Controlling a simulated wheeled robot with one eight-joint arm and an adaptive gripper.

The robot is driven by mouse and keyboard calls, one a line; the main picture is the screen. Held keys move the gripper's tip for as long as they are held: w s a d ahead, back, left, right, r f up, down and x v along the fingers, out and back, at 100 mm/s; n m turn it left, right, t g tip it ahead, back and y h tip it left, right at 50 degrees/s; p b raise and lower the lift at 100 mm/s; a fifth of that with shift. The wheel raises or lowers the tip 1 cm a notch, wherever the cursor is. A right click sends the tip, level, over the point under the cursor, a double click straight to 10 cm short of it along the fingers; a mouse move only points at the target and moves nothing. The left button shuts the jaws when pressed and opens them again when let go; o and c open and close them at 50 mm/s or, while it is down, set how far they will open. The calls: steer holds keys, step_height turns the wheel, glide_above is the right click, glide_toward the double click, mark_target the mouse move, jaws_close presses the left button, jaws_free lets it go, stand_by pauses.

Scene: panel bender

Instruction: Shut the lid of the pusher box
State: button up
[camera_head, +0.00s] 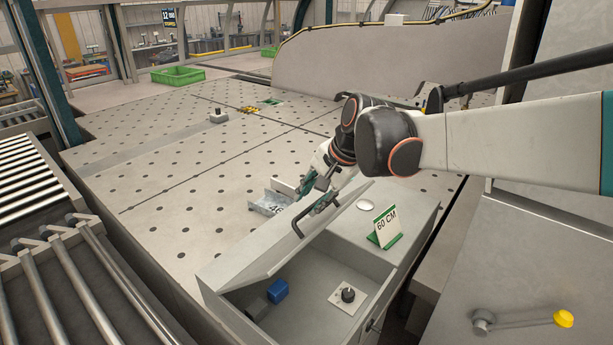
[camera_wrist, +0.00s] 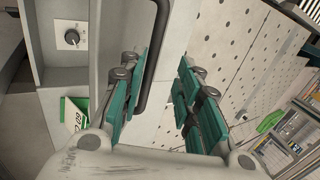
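The grey pusher box (camera_head: 412,215) stands at the front of the perforated table. Its lid (camera_head: 258,252) is tilted partly open, and the compartment below shows. A black bar handle (camera_head: 297,225) is on the lid; it also shows in the wrist view (camera_wrist: 160,35). My gripper (camera_head: 312,192) is at the handle's far end. In the wrist view my gripper (camera_wrist: 160,82) has its green fingers spread apart, with the handle between them, close to the left finger. I cannot tell whether that finger touches it.
Inside the box are a blue block (camera_head: 278,290), a dark grey block (camera_head: 257,308) and a black knob on a white plate (camera_head: 347,295). A "60 CM" sign (camera_head: 386,227) stands on the box top. A small metal tray (camera_head: 268,203) lies behind the lid. Rollers (camera_head: 75,275) are at left.

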steer(key=p+v, duration=1)
steer(key=v, duration=0.5)
steer(key=shift+s+d+r, duration=0.25)
steer(key=shift+d, duration=0.05)
stand_by(1.1)
stand_by(0.3)
steer(key=s+d+f+n+t+h+b, duration=0.1)
steer(key=s+d+f+n+b, duration=0.1)
steer(key=s+f+b, duration=0.4)
steer(key=s+d+f+n+t+h+b, duration=0.1)
steer(key=s+d+f+n+b, duration=0.2)
steer(key=f+b, duration=1.3)
steer(key=s+d+f+n+t+h+b, duration=0.1)
steer(key=s+f+b, duration=0.8)
steer(key=f, duration=0.9)
steer(key=d+n+h+b, duration=0.1)
steer(key=d+n+b, duration=0.1)
steer(key=d+b, duration=0.1)
steer(key=shift+s+f, duration=0.15)
steer(key=shift+s, duration=0.05)
steer(key=shift+d, duration=0.1)
